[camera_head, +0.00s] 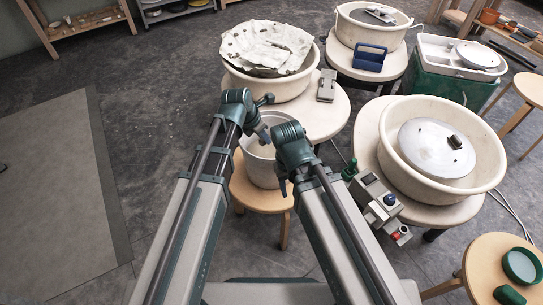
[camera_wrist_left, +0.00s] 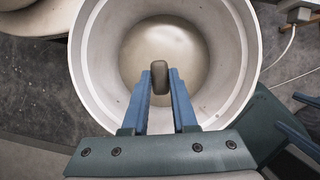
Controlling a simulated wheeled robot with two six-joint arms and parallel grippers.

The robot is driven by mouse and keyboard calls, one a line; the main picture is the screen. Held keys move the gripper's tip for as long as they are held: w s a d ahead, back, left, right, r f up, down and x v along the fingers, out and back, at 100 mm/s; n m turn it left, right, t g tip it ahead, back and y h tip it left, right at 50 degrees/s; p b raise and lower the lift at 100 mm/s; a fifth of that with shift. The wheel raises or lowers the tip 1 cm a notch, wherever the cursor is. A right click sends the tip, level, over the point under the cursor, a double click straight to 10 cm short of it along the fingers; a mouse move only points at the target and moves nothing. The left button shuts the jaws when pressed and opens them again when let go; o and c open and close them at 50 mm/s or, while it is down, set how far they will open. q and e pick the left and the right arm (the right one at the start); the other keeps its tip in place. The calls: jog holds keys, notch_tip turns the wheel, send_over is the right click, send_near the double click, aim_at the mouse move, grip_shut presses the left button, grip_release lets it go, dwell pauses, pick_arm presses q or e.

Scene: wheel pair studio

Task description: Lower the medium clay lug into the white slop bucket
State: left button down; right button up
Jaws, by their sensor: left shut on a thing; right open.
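The white slop bucket (camera_head: 258,168) stands on a low wooden stool, partly hidden behind my arms in the head view. In the left wrist view the bucket's rim and wall (camera_wrist_left: 92,62) surround a murky beige bottom. My left gripper (camera_head: 264,136) is over the bucket's mouth. In the left wrist view its blue fingers (camera_wrist_left: 160,88) are shut on the medium clay lug (camera_wrist_left: 160,75), a small grey-brown rounded block. The lug appears over the bucket's opening; its height above the bottom is unclear. My right gripper (camera_head: 283,186) is open, pointing down beside the bucket's right side.
The wooden stool (camera_head: 260,198) carries the bucket. A cloth-draped wheel basin (camera_head: 290,88) is behind it, and another wheel basin (camera_head: 484,165) is at right. A control box (camera_head: 376,203) sits near my right arm. Open floor lies left.

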aim_at(264, 149)
pick_arm(q)
jog(key=shift+f+b, duration=1.7)
jog(key=shift+f, duration=0.2)
jog(key=shift+f+b, duration=1.5)
jog(key=shift+b, duration=0.05)
dwell(0.3)
jog(key=c, duration=0.6)
grip_release()
jog(key=shift+r, duration=0.1)
jog(key=p+v, duration=1.2)
jog(key=v, duration=0.1)
jog(key=shift+s+a+r+p, duration=0.15)
jog(key=shift+s+r+p, duration=0.1)
jog(key=shift+p, duration=0.15)
